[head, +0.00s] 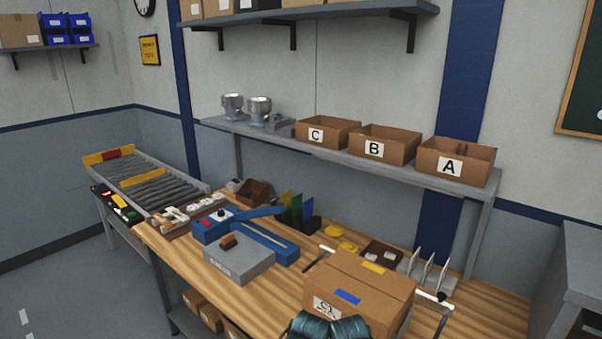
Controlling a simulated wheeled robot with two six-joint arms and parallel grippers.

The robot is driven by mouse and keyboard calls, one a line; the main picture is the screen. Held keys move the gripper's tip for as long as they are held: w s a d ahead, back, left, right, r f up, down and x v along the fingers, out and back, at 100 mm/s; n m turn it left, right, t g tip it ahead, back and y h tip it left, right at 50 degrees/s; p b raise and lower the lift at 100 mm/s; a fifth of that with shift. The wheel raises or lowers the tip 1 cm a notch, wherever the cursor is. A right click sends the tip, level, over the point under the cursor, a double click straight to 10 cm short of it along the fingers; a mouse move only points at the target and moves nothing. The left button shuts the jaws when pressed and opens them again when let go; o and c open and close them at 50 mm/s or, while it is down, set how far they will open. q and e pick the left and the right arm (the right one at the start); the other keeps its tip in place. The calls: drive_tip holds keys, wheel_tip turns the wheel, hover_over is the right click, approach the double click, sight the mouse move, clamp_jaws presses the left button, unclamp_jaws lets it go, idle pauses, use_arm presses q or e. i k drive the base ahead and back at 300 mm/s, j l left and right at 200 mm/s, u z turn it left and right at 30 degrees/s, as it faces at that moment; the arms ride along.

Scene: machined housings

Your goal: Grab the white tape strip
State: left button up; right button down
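I cannot clearly make out a white tape strip. Small pale patches lie on a dark brown block (383,249) behind the large cardboard box, too small to identify. The closed cardboard box (365,283) stands at the front right of the wooden bench. A yellow strip (373,267) and a blue strip (348,297) lie on its top, and a white printed label (326,309) is on its front. Neither of my grippers can be made out in the head view.
A grey box (238,266) and a blue device (262,240) with a long arm occupy the bench's left middle. Upright white plates (429,269) stand right of the box. Dark teal ribbed rolls (349,328) cover its lower front. Open bins A, B (387,147) and C sit on the shelf above.

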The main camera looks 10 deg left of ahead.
sight(178, 213)
drive_tip(key=i+j+z, duration=0.1)
drive_tip(key=j, duration=0.2)
drive_tip(key=i+j+z, duration=0.15)
drive_tip(key=j, duration=0.15)
drive_tip(key=i+j+z, duration=0.1)
drive_tip(key=j, duration=0.25)
drive_tip(key=i+j+z, duration=0.15)
drive_tip(key=j, duration=0.2)
drive_tip(key=i+j, duration=0.15)
drive_tip(key=j, duration=0.35)
drive_tip(key=i+j, duration=0.1)
drive_tip(key=j, duration=0.4)
drive_tip(key=i+j+z, duration=0.1)
drive_tip(key=j, duration=0.45)
drive_tip(key=i+j, duration=0.15)
drive_tip(key=j, duration=0.35)
drive_tip(key=i+j, duration=0.15)
drive_tip(key=j, duration=0.35)
drive_tip(key=i+j+z, duration=0.1)
drive_tip(key=j, duration=0.45)
drive_tip(key=i+j, duration=0.1)
drive_tip(key=j, duration=0.4)
drive_tip(key=i+j, duration=0.1)
drive_tip(key=j, duration=0.45)
